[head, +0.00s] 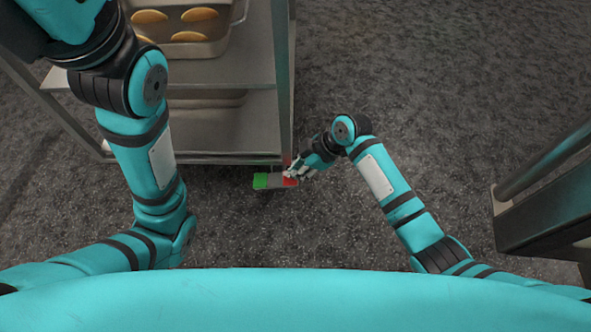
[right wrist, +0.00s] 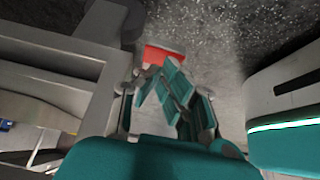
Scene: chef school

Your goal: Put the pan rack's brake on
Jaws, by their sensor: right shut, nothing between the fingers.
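The pan rack (head: 284,85) is a grey metal frame with shelves at the upper left of the head view. Its brake pedal (head: 275,181) lies low at the rack's near right corner, close to the floor, with a green left end, a grey middle and a red right end. My right gripper (head: 292,171) is shut and empty at the red end; I cannot tell whether it touches. In the right wrist view the red end (right wrist: 163,54) shows just beyond the fingertips (right wrist: 150,75). My left arm stands in front of the rack, its gripper outside the view.
A tray (head: 190,48) with several golden breads sits on the rack's upper shelf. A dark metal frame with a rail (head: 545,215) stands at the right edge. The speckled grey floor between it and the rack is clear, apart from my right arm.

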